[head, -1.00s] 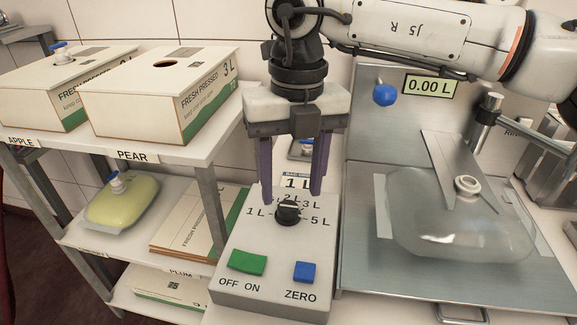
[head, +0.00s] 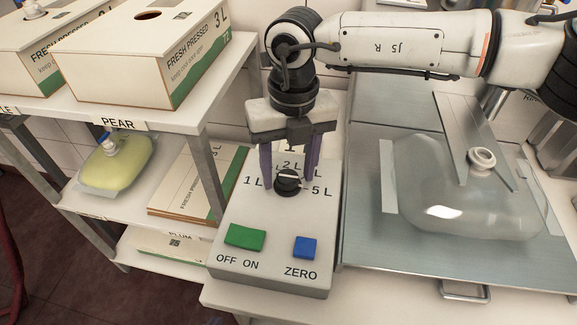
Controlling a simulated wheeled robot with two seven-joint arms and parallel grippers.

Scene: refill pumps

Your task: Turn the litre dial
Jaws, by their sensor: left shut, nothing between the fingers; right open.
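The litre dial (head: 288,184) is a black round knob with a pale mark, on the sloped grey control box (head: 272,266). Labels 1 L, 2 L and 5 L show around it; another label is partly hidden behind the fingers. I cannot tell which label the mark points to. My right gripper (head: 290,187) comes down over the box from above. Its two purple fingers are open, one on each side of the dial. I cannot tell whether they touch it. My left gripper is not in view.
A green OFF ON button (head: 245,237) and a blue ZERO button (head: 305,247) are at the box's front. A clear bag (head: 440,205) with a white spout lies on the steel plate (head: 400,277) at right. A shelf (head: 190,118) with cartons and a yellow bag stands left.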

